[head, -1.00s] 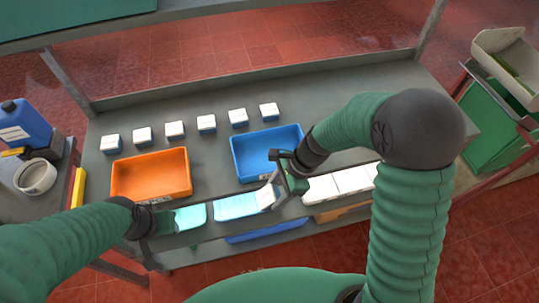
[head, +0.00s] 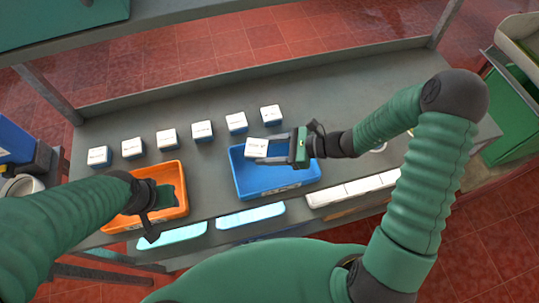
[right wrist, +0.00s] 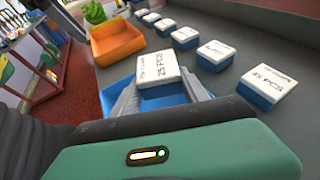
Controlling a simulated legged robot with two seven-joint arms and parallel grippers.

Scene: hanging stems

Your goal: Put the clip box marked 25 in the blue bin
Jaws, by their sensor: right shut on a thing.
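The clip box (head: 257,147), with a white lid, is between the fingers of my right gripper (head: 268,152). In the right wrist view, the lid of this clip box (right wrist: 158,70) appears to read 25 PCS. The gripper is shut on it and holds it over the back left part of the blue bin (head: 283,187). The visible inside of the bin looks empty, though my gripper covers part of it. My left gripper (head: 158,205) hangs over the orange bin (head: 177,215); its fingers are too dark to read.
Several white-lidded boxes (head: 202,131) stand in a row on the grey bench (head: 340,110) behind the bins. The bench right of the row is mostly clear.

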